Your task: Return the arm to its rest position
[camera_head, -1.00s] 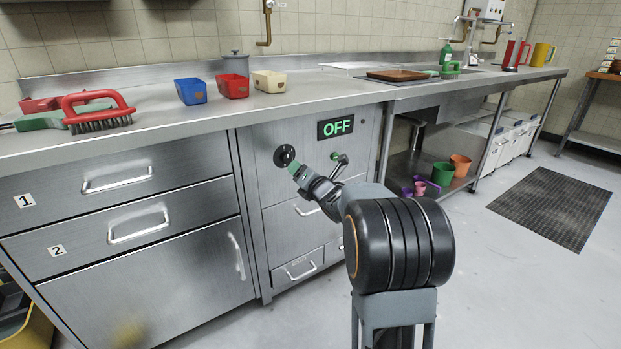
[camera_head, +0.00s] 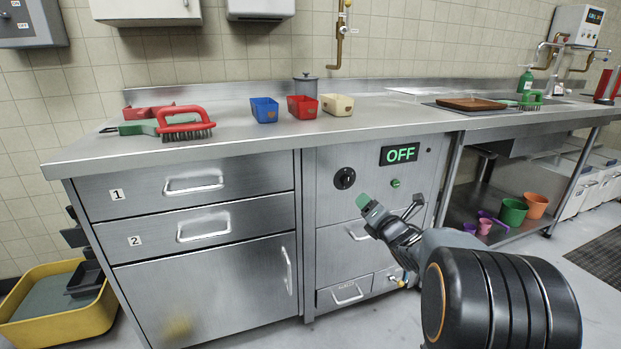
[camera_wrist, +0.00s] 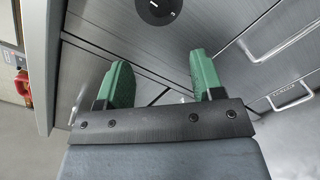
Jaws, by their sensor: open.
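My gripper (camera_head: 388,214) is raised in front of the steel cabinet with the OFF display (camera_head: 399,154). Its green jaws are open and empty. In the wrist view my gripper (camera_wrist: 162,85) has a clear gap between its two green fingers. The black round knob (camera_head: 344,178) is left of and above the gripper and apart from it. The knob also shows at the top of the wrist view (camera_wrist: 159,8). My arm reaches in from the lower right.
The steel counter (camera_head: 235,128) holds blue (camera_head: 264,110), red (camera_head: 302,107) and cream (camera_head: 337,104) tubs and a red-handled brush (camera_head: 184,123). Drawers (camera_head: 193,185) stand left of the knob panel. A yellow bin (camera_head: 60,318) stands at lower left. Green (camera_head: 513,212) and orange (camera_head: 536,205) buckets sit on the right shelf.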

